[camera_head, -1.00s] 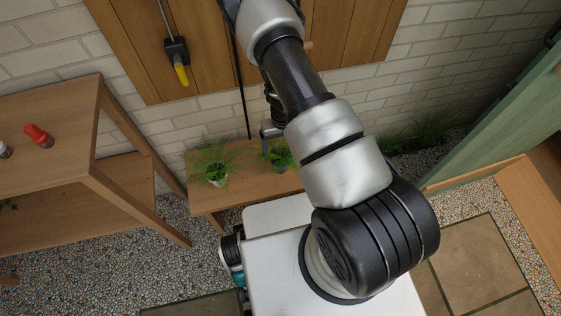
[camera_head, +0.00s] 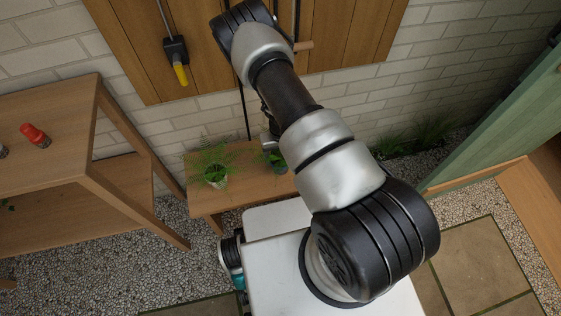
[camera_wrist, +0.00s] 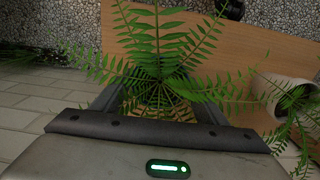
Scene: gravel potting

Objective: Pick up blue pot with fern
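The blue pot (camera_head: 281,168) with a fern stands upright on the low wooden bench, partly hidden by my arm in the head view. In the wrist view its fern (camera_wrist: 157,60) spreads in front of and between my fingers, and its leaves hide the pot. My gripper (camera_wrist: 157,108) is open, with the fingers apart on either side of the fern's centre. In the head view my gripper (camera_head: 269,142) is mostly hidden behind my arm, close to this plant. I cannot tell whether the fingers touch the pot.
A pale pot (camera_head: 217,182) with another fern stands to the left on the bench (camera_head: 240,190); it shows at right in the wrist view (camera_wrist: 287,92). A brick wall (camera_head: 215,112) is behind. A taller wooden table (camera_head: 60,120) stands at left.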

